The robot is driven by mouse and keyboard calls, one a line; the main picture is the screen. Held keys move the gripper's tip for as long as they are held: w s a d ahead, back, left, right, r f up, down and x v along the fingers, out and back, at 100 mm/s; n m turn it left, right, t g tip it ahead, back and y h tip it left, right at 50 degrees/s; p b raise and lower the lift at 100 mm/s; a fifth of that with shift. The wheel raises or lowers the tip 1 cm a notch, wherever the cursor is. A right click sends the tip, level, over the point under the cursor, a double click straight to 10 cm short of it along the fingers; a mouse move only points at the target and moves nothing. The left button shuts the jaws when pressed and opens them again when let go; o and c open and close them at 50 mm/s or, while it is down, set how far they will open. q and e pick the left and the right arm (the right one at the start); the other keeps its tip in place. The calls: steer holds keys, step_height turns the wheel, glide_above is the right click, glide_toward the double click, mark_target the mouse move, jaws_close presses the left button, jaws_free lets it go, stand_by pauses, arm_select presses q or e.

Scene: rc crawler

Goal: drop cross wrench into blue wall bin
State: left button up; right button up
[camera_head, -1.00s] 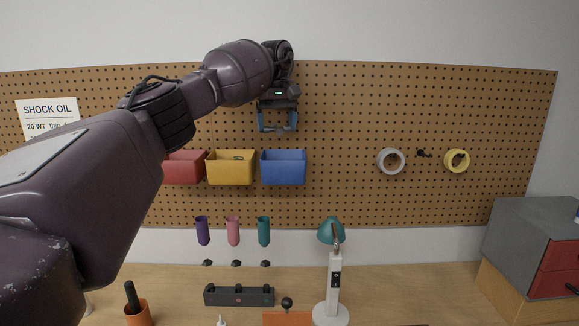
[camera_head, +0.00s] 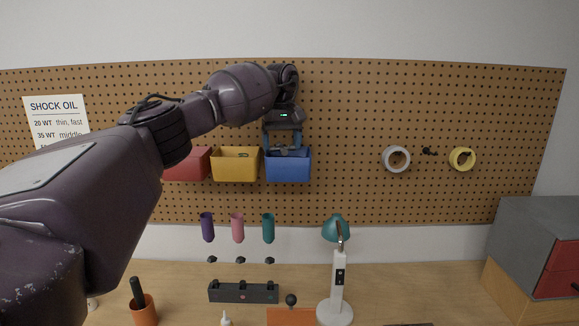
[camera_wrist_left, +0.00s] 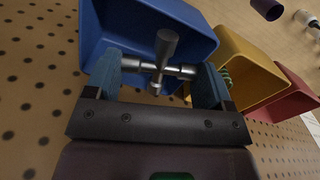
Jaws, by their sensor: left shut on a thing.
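The blue wall bin (camera_head: 288,168) hangs on the pegboard, to the right of the yellow bin. My left gripper (camera_head: 283,143) is at the bin's opening, pointing down. In the left wrist view my left gripper (camera_wrist_left: 160,82) is shut on the cross wrench (camera_wrist_left: 165,50), a grey metal cross with one arm running between the two blue fingers. The wrench is at the mouth of the blue bin (camera_wrist_left: 110,25), with the bin's inside behind it. Whether it touches the bin I cannot tell. My right gripper is not in view.
The yellow bin (camera_head: 236,166) and red bin (camera_head: 188,164) hang close beside the blue bin. Tape rolls (camera_head: 396,159) hang further right. Coloured cups (camera_head: 238,228) are below, and a lamp (camera_head: 337,270) stands on the bench. The pegboard just right of the blue bin is clear.

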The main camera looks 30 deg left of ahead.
arm_select(q)
steer(key=o, duration=0.9)
step_height(320, 180, up, 11)
steer(key=shift+f, duration=0.1)
stand_by(0.4)
